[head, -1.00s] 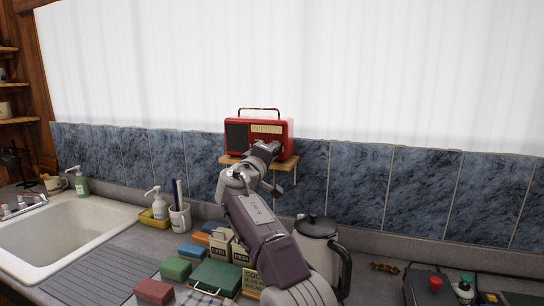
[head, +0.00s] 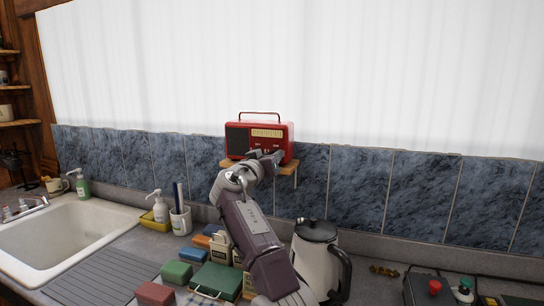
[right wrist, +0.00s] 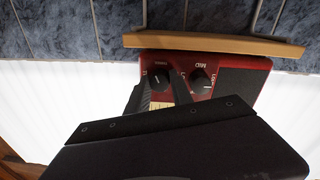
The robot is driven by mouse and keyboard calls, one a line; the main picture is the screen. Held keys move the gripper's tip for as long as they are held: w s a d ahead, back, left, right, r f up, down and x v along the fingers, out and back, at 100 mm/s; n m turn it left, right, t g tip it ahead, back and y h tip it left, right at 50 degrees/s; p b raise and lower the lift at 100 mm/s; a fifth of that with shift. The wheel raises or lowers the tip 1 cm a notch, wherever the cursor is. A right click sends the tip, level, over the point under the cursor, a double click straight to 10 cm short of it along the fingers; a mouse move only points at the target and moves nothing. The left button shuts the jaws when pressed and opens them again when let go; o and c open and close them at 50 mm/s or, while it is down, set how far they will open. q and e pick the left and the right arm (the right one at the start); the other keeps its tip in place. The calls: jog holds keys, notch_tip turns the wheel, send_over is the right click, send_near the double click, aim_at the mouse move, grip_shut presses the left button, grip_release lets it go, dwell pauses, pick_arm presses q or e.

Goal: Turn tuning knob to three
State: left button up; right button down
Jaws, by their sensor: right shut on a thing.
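A red radio (head: 284,136) with a top handle, dark speaker grille and pale dial stands on a small wooden shelf. My right gripper (head: 268,156) reaches its lower front and hides part of it. In the right wrist view, which shows the radio upside down, the fingers of my right gripper (right wrist: 161,88) are shut on a black knob (right wrist: 158,77), the tuning knob by its place. Its label is too small to read surely, and its setting is unclear. A second black knob (right wrist: 200,80) with a white mark and a "MID" label sits beside it, free. My left gripper is not in view.
The wooden shelf (right wrist: 215,43) runs close along the radio's base. Below, a white kettle (head: 316,262) stands by my right arm, with a green case (head: 217,279) and several small boxes. A sink (head: 62,235) lies left. Open wall is right of the radio.

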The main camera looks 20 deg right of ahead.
jog(key=shift+f+m+p, duration=0.2)
jog(key=shift+m+p, duration=0.15)
jog(key=shift+m, duration=1.85)
jog(key=shift+a, duration=0.1)
jog(key=c, duration=1.1)
grip_release()
jog(key=shift+r, duration=0.1)
jog(key=b+v, duration=0.6)
jog(key=v, duration=0.3)
jog(key=shift+r, duration=0.1)
